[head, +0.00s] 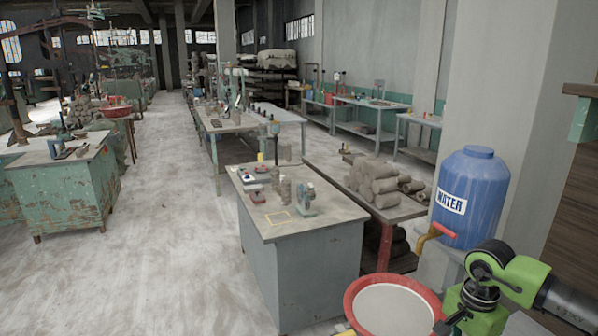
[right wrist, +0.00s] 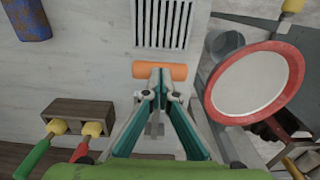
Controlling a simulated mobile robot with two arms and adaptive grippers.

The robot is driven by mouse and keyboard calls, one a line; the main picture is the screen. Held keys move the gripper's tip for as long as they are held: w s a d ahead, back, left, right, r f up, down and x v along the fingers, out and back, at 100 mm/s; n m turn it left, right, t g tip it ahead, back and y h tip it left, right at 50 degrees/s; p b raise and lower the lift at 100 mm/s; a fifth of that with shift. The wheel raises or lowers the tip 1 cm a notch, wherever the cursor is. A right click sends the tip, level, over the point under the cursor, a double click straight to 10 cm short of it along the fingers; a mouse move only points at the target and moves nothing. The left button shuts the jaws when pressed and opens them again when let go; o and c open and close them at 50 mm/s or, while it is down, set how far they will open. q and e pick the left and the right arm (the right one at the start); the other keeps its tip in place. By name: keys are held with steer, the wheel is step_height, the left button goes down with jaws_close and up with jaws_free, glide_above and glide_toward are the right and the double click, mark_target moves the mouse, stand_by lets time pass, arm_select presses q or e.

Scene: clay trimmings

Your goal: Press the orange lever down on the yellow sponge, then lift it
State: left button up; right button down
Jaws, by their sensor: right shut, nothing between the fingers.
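My right gripper (right wrist: 160,82) is shut with nothing between its fingers in the right wrist view. Its tips are at the lower edge of an orange bar (right wrist: 180,71), perhaps the lever; I cannot tell whether they touch. Yellow sponge-like tips on sticks, one (right wrist: 93,129) on a red handle and one (right wrist: 57,127) on a green handle, lie at a brown wooden block; I cannot tell which is the task's sponge. My left gripper is not in view.
A red-rimmed basin (right wrist: 215,104) stands to the right in the right wrist view, with a grey grate (right wrist: 163,20) above the orange bar. The brown wooden block (right wrist: 76,109) is at left.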

steer(key=shift+r+p, duration=1.9)
steer(key=shift+r, duration=1.6)
